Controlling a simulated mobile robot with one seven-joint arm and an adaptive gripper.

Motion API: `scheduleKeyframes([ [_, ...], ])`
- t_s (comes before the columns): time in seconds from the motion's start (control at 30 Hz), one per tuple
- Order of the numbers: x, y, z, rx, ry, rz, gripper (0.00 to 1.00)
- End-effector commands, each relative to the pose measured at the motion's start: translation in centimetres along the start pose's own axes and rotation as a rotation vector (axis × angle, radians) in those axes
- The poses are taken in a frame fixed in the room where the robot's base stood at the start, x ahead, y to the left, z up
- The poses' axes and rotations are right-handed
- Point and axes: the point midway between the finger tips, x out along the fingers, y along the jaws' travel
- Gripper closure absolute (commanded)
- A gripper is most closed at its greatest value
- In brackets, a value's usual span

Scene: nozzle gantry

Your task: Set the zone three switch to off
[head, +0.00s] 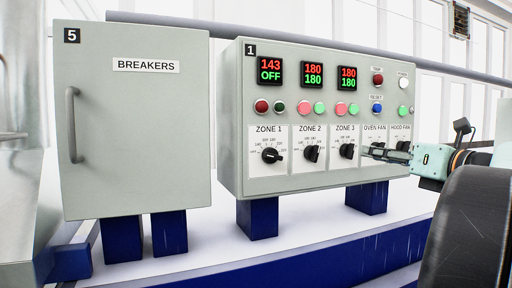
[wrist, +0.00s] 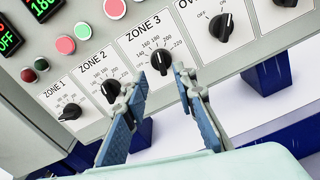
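The zone three switch is a black rotary knob (head: 347,151) below the ZONE 3 label on the grey control panel (head: 232,165). In the wrist view the same knob (wrist: 163,61) stands beyond my fingertips, roughly between them. Its pointer is among the temperature numbers, not at the off end. The zone three display (head: 348,77) reads 180 over 180. My gripper (head: 368,154) is just right of the knob in the head view. In the wrist view my gripper (wrist: 163,84) is open, with its two fingers apart and nothing between them; it appears short of the knob.
The zone 2 knob (wrist: 111,91) and zone 1 knob (wrist: 70,111) are left of zone three. The oven fan knob (wrist: 221,27) is close on the right. A breaker cabinet (head: 140,170) stands left of the panel. Blue legs (head: 257,218) support the panel.

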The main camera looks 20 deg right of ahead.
Motion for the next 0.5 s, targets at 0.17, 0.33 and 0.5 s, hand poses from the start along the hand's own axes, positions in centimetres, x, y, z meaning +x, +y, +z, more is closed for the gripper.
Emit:
scheduleKeyframes([
  [0.17, 3.5, 0.0, 0.1, 0.001, 0.001, 0.001, 0.75],
  [0.33, 5.8, 0.0, 0.1, 0.000, 0.001, 0.000, 0.75],
  [0.5, 6.7, 0.0, 0.0, -0.001, 0.001, -0.002, 0.75],
])
